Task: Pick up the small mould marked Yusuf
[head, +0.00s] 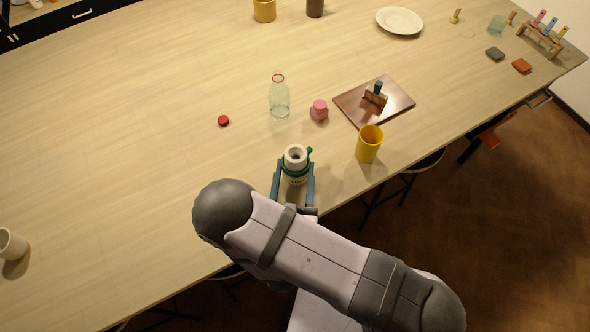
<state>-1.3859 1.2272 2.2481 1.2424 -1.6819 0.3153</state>
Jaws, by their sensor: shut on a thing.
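A small white mould (295,154) with a round opening on top and a green band around it stands upright near the table's front edge. Dark marking shows low on its side, partly hidden and too small to read for sure. My gripper (294,172) is shut on this mould, one dark blue finger on its left side and one on its right. I cannot tell whether its base touches the table.
A yellow cup (369,144) stands close to the right, by a brown board (397,92) with a small wooden stand. The table's left middle is clear.

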